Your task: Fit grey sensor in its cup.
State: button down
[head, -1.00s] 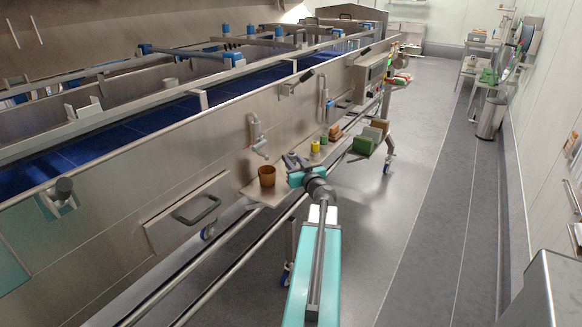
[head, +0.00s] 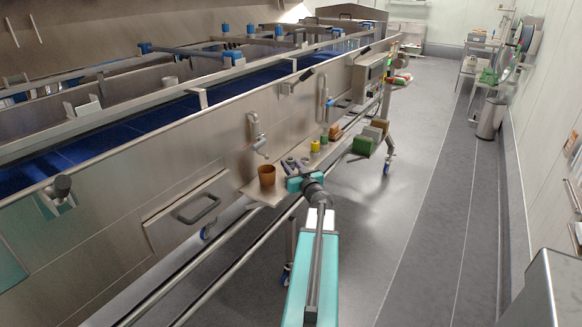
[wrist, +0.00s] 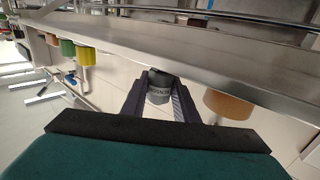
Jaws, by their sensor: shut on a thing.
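The grey sensor (wrist: 160,88), a short dark-topped cylinder with lettering on its side, is between the two fingers of my gripper (wrist: 159,95) in the wrist view. The gripper is shut on it. In the head view my gripper (head: 292,167) is over the steel shelf, just right of a brown-orange cup (head: 267,175). That cup also shows in the wrist view (wrist: 229,104), right of the sensor and apart from it. I cannot tell whether it is the sensor's cup. The sensor's far side is hidden.
The wrist view looks upside down, with the shelf (wrist: 200,55) across the top. Further along stand a yellow cylinder (head: 316,146) and a green one (head: 324,139). A tap-like fitting (head: 259,138) is on the conveyor wall above the shelf.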

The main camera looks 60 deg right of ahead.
jog(key=shift+f, duration=0.15)
jog(key=c, duration=1.4)
grip_release()
jog(key=shift+s, duration=0.15)
jog(key=shift+p+v, duration=1.95)
jog(key=shift+v, duration=3.85)
jog(key=shift+a, duration=0.15)
